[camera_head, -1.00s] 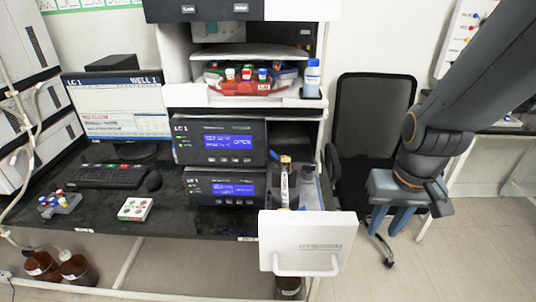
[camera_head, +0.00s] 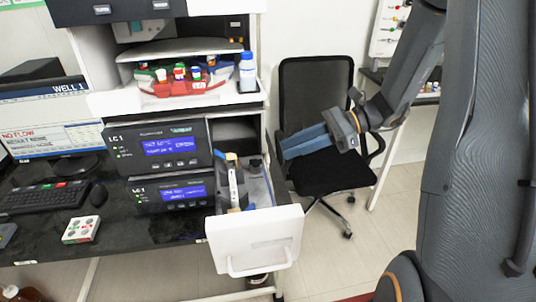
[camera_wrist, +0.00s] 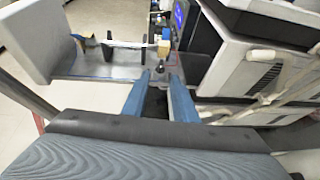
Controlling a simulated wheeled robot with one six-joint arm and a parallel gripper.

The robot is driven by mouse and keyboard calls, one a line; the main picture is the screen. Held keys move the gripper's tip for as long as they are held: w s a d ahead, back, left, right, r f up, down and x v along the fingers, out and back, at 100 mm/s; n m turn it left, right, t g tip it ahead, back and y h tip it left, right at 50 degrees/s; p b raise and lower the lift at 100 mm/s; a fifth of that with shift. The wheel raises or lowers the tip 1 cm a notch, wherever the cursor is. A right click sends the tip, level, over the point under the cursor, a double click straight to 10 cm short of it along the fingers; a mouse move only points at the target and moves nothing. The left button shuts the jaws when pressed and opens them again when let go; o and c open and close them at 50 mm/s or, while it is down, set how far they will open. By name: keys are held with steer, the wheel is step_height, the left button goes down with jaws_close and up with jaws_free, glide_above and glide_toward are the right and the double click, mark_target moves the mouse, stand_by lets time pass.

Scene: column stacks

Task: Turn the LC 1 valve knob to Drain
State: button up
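The LC 1 unit (camera_head: 158,148) is a dark box with a lit blue screen; a second LC 1 unit sits under it. To its right a white-fronted drawer (camera_head: 255,240) is pulled out. A small dark knob (camera_head: 256,166) stands at the drawer's back right, beside an upright column; it also seems to show in the wrist view (camera_wrist: 160,66), straight ahead of the fingers. Its marks are too small to read. My gripper (camera_head: 285,148) has blue fingers pointing left toward the drawer. In the wrist view my gripper (camera_wrist: 159,80) is open and empty, apart from the knob.
A black chair (camera_head: 318,110) stands behind my gripper. A shelf with colored-cap vials (camera_head: 185,80) and a blue-capped bottle (camera_head: 247,72) is above. A monitor (camera_head: 45,125) and keyboard (camera_head: 45,198) are left.

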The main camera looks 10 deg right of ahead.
mark_target(259, 159)
steer(key=p+x, duration=0.2)
steer(key=x, duration=0.5)
steer(key=shift+w+a, duration=0.1)
steer(key=shift+a, duration=0.2)
jaws_close()
